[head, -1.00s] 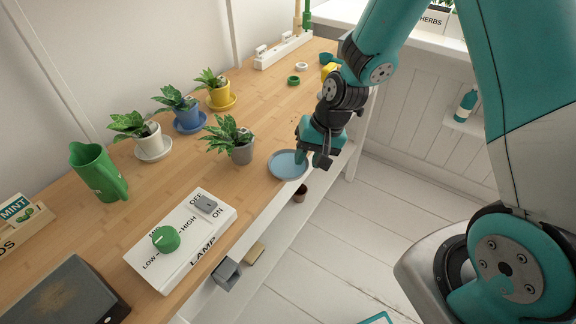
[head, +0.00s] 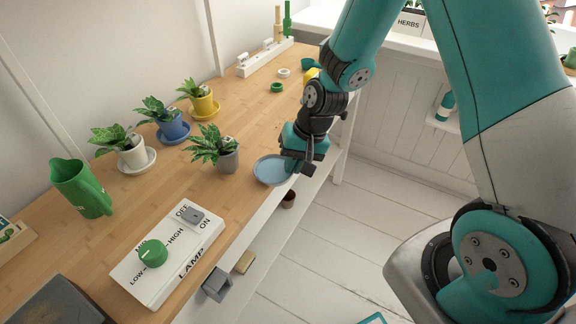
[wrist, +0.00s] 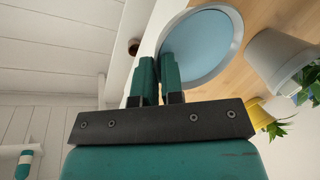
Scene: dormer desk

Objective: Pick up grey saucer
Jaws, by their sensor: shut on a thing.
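The grey saucer (head: 268,172), bluish in this light, is at the desk's front edge, beside a grey pot. It looks about level; I cannot tell whether it is clear of the desk top. My gripper (head: 291,167) is shut on the saucer's right rim, on the side away from the desk. In the wrist view the saucer (wrist: 205,45) shows a pale rim and a blue-grey middle. The two teal fingers (wrist: 158,78) are close together at its near rim. The exact contact is partly hidden by the fingers.
A leafy plant in a grey pot (head: 228,160) stands just left of the saucer. Potted plants on white (head: 150,160), blue and yellow saucers stand behind. A white lamp switch box (head: 168,255) lies nearer.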

